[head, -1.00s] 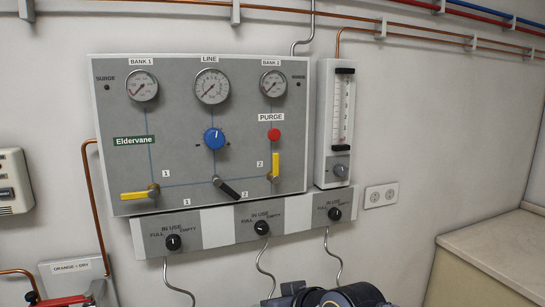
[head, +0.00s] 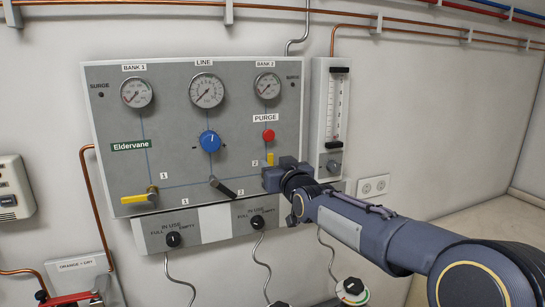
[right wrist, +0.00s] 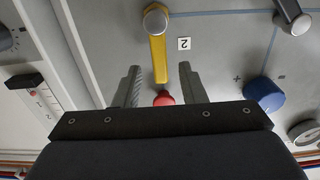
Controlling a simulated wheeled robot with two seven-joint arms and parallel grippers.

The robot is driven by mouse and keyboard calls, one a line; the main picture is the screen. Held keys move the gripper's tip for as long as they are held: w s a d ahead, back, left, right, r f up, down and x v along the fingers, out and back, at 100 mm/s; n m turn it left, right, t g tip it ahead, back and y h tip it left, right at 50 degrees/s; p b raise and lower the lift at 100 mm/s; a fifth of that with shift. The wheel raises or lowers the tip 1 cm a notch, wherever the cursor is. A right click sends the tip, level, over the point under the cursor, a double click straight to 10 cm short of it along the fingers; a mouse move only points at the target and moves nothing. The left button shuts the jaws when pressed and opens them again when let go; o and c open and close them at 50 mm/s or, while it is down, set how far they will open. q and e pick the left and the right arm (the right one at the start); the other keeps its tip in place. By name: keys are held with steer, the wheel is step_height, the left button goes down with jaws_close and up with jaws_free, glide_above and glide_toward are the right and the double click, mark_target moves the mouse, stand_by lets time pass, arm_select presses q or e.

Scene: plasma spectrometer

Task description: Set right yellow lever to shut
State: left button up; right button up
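The right yellow lever stands upright on the grey panel, up from its pivot beside label 2. In the head view only its upper tip (head: 270,159) shows; my right gripper hides the rest. In the right wrist view, which is upside down, the whole lever (right wrist: 158,60) and its round metal pivot show. My right gripper (head: 279,176) is at the panel; in the right wrist view its two fingers (right wrist: 160,72) are apart, one on each side of the lever's free end, with gaps to it. My left gripper is not in view.
The red purge button (head: 268,135) is just above the lever; it shows between the fingers (right wrist: 164,98). A black lever (head: 223,188), a left yellow lever (head: 139,198) and a blue knob (head: 210,141) share the panel. A flowmeter (head: 334,120) stands right of it.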

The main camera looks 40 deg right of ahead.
steer(key=shift+x, duration=0.9)
steer(key=shift+a, duration=0.1)
jaws_close()
